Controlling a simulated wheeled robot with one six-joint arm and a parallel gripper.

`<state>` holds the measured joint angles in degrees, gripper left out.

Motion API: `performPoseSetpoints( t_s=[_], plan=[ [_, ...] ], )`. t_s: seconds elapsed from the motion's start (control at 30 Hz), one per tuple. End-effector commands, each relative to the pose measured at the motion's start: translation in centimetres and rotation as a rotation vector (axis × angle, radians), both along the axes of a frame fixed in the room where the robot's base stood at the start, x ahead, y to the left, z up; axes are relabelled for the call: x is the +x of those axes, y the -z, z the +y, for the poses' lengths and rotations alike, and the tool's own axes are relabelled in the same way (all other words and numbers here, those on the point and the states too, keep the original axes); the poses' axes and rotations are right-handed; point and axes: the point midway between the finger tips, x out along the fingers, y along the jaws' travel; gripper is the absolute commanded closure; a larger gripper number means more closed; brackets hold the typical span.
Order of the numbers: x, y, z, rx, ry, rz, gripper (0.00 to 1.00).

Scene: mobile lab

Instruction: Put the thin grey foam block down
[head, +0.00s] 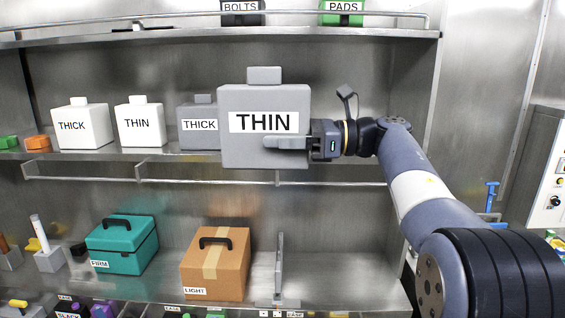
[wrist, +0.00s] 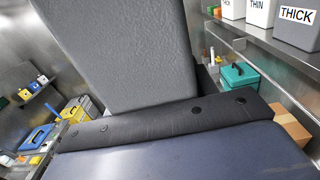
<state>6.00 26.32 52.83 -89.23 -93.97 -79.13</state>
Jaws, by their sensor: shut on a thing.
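The thin grey foam block (head: 264,98) is a large grey block with a knob on top and a white label reading THIN. My gripper (head: 288,143) comes from the right and is shut on it, with one finger across its front face below the label. The block is upright in the head view, in front of the middle shelf (head: 340,176). I cannot tell whether its base touches anything. In the wrist view the grey block (wrist: 118,45) fills the upper middle, and the fingertips are hidden.
A grey THICK block (head: 198,138) stands just left, partly covered. White THIN (head: 139,135) and THICK (head: 82,138) blocks stand farther left. A teal FIRM case (head: 122,245) and a cardboard LIGHT box (head: 215,278) sit on the shelf below. A rail (head: 330,183) runs along the middle shelf's front.

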Motion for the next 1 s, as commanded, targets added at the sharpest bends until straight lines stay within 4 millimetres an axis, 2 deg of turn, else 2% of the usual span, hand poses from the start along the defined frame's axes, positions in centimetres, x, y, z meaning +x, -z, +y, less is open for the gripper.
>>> performPoseSetpoints(
  t_s=[0.07,0.57,0.77,1.0],
  plan=[
    [0.0,0.0,0.0,0.000,0.000,0.000,0.69],
    [4.6,9.2,-2.8,0.000,0.185,0.006,0.69],
    [6.1,14.5,-4.8,-0.001,0.354,0.009,0.69],
    [7.0,22.6,-8.0,-0.002,0.634,0.013,0.69]
  ],
)
